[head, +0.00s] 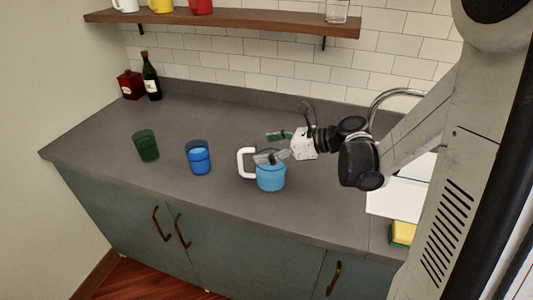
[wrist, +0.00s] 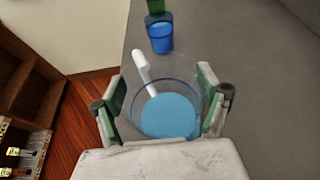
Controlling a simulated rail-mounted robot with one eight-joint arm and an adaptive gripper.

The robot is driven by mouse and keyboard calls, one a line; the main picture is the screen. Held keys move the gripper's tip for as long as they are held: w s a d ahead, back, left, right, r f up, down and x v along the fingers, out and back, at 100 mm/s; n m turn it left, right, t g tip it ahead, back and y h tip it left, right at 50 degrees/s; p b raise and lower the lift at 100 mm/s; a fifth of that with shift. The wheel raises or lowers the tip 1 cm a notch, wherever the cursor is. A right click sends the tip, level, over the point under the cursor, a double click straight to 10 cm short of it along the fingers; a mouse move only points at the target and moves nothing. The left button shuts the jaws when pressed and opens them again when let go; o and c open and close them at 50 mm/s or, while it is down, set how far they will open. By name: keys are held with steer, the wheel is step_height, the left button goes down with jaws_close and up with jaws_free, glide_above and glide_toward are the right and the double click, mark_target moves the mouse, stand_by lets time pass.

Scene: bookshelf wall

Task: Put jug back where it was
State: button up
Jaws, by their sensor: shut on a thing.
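The jug (head: 271,179) is clear with a white handle and holds blue liquid. It is upright at the middle of the counter, near the front edge; I cannot tell if its base touches the counter. My gripper (head: 275,147) reaches it from the right and is shut on its upper part. In the wrist view the jug (wrist: 170,115) sits between the two fingers, one on each side of the rim, with the white handle pointing away from my palm. Part of the rim is hidden by a finger in the head view.
A blue glass (head: 199,160) and a green glass (head: 146,147) stand left of the jug. A wine bottle (head: 151,78) and a red box (head: 131,86) are at the back left. A shelf (head: 240,22) holds mugs and a glass. A sponge (head: 402,234) lies at right.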

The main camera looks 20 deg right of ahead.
steer(key=shift+f, duration=1.2)
steer(key=o, duration=2)
